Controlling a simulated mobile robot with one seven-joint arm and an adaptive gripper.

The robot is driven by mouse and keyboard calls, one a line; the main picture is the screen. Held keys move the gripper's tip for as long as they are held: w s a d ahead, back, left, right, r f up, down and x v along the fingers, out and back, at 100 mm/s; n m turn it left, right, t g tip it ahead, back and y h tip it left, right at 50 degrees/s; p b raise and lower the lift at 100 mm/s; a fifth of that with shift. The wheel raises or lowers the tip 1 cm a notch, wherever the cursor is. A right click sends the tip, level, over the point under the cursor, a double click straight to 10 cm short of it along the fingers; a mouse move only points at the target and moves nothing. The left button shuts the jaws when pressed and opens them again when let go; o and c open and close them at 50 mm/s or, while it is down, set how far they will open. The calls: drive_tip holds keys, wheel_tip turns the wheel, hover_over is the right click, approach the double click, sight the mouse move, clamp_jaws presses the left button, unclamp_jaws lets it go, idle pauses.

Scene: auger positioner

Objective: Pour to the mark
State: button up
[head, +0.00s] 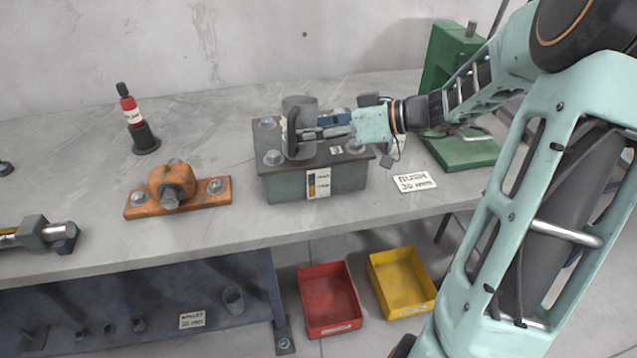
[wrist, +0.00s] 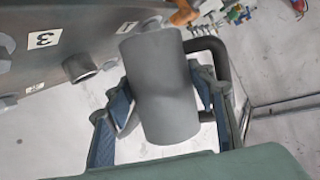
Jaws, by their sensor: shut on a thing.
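A grey cylindrical mug (head: 302,108) with a dark handle (head: 292,132) is held over the top of a grey metal box (head: 280,188). My gripper (head: 318,134) is shut on the mug from the right. In the wrist view the mug (wrist: 165,95) sits between my two blue-padded fingers (wrist: 162,100), its handle on the right. The mug looks about upright; its contents are hidden. The box has several round caps and numbered tags on top. A gauge label (head: 318,184) with yellow and dark marks is on its front.
An orange clamp block (head: 150,200) and a red bottle (head: 131,112) stand left. A white card (head: 414,182) lies right of the box, near a green stand (head: 440,75). Red (head: 329,298) and yellow (head: 402,283) bins are on the floor.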

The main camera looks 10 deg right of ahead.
sight(313, 117)
drive_tip(key=shift+r, duration=0.15)
drive_tip(key=shift+s+r, duration=0.1)
idle(0.4)
drive_tip(key=shift+r, duration=0.1)
idle(0.4)
drive_tip(key=shift+r+m, duration=0.2)
drive_tip(key=shift+m, duration=0.2)
drive_tip(key=shift+s+a+r+g+p, duration=0.1)
drive_tip(key=shift+s+r+g+p, duration=0.05)
drive_tip(key=shift+r+g+p, duration=0.25)
idle(0.8)
drive_tip(key=shift+r+m, duration=0.1)
drive_tip(key=shift+m, duration=0.3)
drive_tip(key=shift+s+r+p, duration=0.1)
drive_tip(key=shift+r+p, duration=0.15)
drive_tip(key=shift+p, duration=0.1)
idle(0.3)
drive_tip(key=shift+r, duration=0.1)
idle(0.4)
drive_tip(key=shift+r+m+g, duration=0.15)
drive_tip(key=shift+m+g, duration=0.15)
drive_tip(key=shift+m, duration=0.1)
